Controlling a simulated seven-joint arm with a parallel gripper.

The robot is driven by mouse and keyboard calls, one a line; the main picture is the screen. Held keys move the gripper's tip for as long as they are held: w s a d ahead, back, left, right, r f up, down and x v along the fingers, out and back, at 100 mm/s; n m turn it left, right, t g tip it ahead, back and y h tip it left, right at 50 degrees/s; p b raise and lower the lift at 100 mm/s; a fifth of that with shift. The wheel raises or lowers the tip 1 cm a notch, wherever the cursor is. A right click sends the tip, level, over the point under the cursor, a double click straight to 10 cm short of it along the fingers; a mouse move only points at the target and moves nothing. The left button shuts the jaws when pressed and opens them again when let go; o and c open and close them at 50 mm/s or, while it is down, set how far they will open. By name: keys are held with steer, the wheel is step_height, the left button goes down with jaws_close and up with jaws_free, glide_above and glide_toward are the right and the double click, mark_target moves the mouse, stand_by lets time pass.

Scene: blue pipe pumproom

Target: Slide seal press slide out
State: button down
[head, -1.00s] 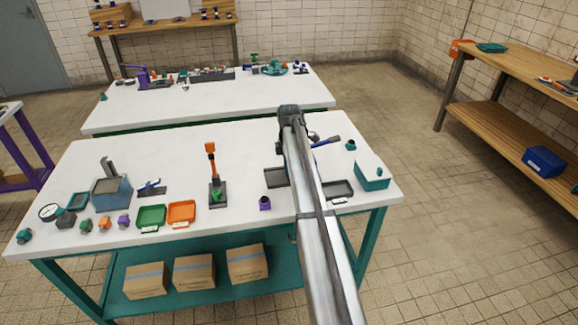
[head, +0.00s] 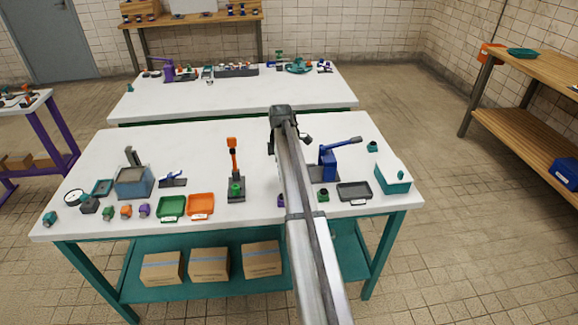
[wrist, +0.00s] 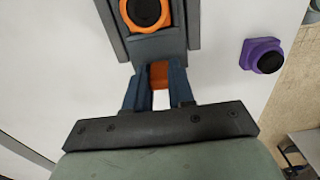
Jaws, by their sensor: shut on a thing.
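In the wrist view, the fingers of my gripper (wrist: 160,92) are shut on an orange tab (wrist: 160,74). The tab is at the near end of a dark grey slide (wrist: 150,46), which has grey side rails and carries an orange ring with a black centre (wrist: 145,10). The far end of the slide is cut off by the picture edge, so I cannot tell how far out it stands. In the head view, my arm hides the gripper and the slide. A blue press with a lever (head: 327,163) stands just right of the arm.
A purple block (wrist: 263,56) with a black top stands right of the slide in the wrist view. In the head view, a dark tray (head: 354,192) and teal box (head: 393,180) are to the right. An orange-levered press (head: 235,170) is to the left.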

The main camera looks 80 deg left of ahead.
steer(key=shift+s, duration=0.3)
steer(key=c, duration=1.2)
jaws_free()
steer(key=shift+o, duration=1.2)
steer(key=shift+w+r, duration=0.1)
step_height(320, 180, up, 14)
steer(key=shift+f, duration=0.2)
